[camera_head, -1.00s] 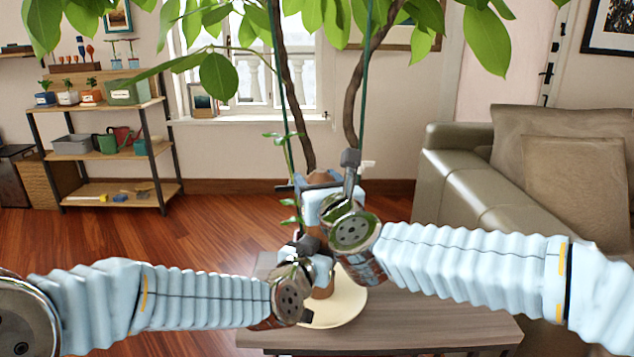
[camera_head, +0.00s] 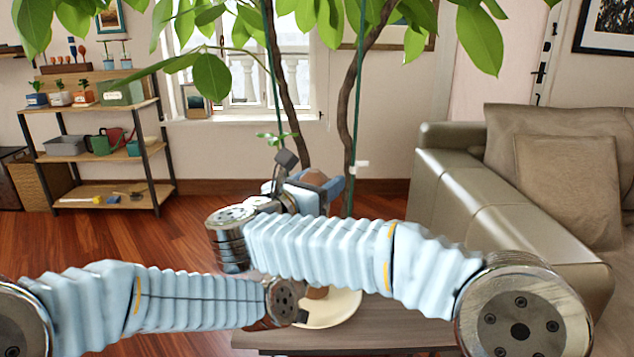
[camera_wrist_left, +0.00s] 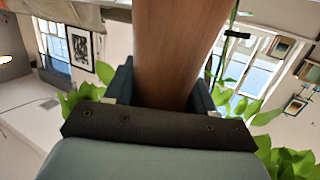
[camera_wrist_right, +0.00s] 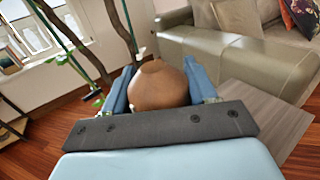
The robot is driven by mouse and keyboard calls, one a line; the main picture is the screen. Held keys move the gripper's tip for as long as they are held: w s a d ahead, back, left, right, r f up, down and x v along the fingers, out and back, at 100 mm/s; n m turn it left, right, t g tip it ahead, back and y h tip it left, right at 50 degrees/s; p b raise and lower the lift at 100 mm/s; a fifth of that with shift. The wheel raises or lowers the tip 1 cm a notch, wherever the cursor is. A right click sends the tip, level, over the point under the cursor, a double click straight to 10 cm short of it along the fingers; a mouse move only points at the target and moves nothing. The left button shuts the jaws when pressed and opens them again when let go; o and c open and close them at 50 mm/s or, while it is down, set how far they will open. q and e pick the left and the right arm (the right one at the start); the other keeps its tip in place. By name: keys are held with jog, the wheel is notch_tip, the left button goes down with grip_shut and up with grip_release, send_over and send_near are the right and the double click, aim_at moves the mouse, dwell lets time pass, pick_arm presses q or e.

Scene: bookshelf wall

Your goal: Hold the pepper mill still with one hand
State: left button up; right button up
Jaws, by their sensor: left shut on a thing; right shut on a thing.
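The brown wooden pepper mill (camera_head: 318,292) stands upright on a cream plate (camera_head: 340,311); my right arm covers its middle in the head view. My right gripper (camera_head: 312,188) is shut on the mill's rounded top, which shows between the blue fingers in the right wrist view (camera_wrist_right: 158,86). My left gripper is lower, mostly hidden behind my arms in the head view. In the left wrist view my left gripper (camera_wrist_left: 165,97) is shut around the mill's wooden body (camera_wrist_left: 182,45).
The plate rests on a low grey-brown table (camera_head: 385,332). A leafy plant with thin trunks (camera_head: 352,110) rises just behind the mill. A leather sofa (camera_head: 495,205) is on the right, and a shelf rack (camera_head: 105,150) stands at the back left.

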jog(key=shift+s+d+m+g+h, duration=0.1)
jog(key=shift+d+m+g+h, duration=0.05)
jog(key=shift+m+g+h, duration=0.85)
jog(key=shift+s+d+m+g+h, duration=0.1)
jog(key=shift+d+m+g+h, duration=0.05)
jog(key=shift+m+g+h, duration=0.8)
jog(key=shift+h, duration=0.35)
jog(key=o, duration=1)
jog(key=shift+o, duration=0.2)
notch_tip(320, 180, up, 10)
